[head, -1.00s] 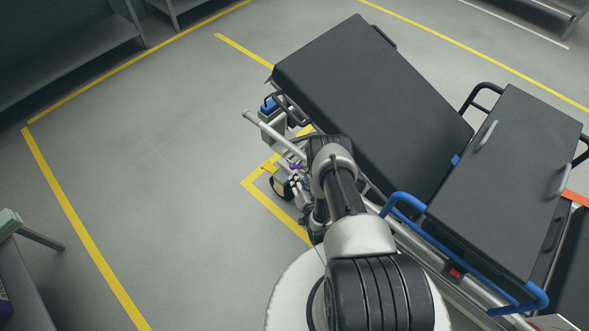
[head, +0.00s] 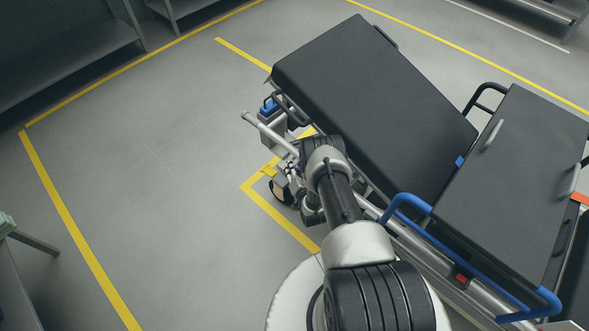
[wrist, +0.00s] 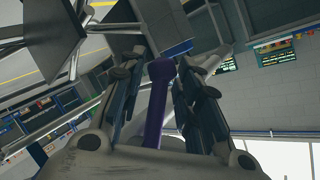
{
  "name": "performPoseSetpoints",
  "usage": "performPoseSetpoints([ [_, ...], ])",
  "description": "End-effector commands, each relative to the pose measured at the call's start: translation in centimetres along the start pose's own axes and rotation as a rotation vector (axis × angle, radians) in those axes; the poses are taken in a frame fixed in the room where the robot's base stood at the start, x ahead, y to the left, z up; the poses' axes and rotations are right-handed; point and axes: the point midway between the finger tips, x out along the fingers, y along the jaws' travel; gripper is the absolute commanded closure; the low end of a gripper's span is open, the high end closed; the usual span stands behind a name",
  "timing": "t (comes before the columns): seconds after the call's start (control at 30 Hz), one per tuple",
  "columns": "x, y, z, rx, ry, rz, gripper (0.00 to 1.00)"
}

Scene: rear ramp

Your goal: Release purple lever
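The purple lever (wrist: 158,100) stands upright between the fingers of my gripper (wrist: 160,88) in the wrist view. It has a rounded, thicker top end. My gripper is open, with one finger on each side of the lever and visible gaps between them. I see no finger pressing on it. In the head view my own arm covers much of the area around the gripper beside the stretcher (head: 370,100), and I cannot make out the lever clearly there.
The stretcher's dark padded sections are tilted, and a blue side rail (head: 465,265) runs along its near right edge. A grey shelf (head: 70,55) stands at the upper left. The floor (head: 150,170) left of the stretcher is clear, with yellow lines.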

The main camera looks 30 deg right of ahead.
Motion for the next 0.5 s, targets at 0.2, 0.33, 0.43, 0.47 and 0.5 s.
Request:
performPoseSetpoints([
  [0.2, -0.02, 0.01, 0.01, 0.000, 0.000, 0.000, 0.86],
  [0.33, -0.02, 0.02, 0.02, 0.000, 0.000, 0.000, 0.95],
  [0.43, -0.03, 0.02, 0.02, 0.000, 0.000, 0.000, 1.00],
  [0.47, -0.03, 0.02, 0.02, 0.000, 0.000, 0.000, 1.00],
  [0.5, -0.03, 0.02, 0.02, 0.000, 0.000, 0.000, 1.00],
])
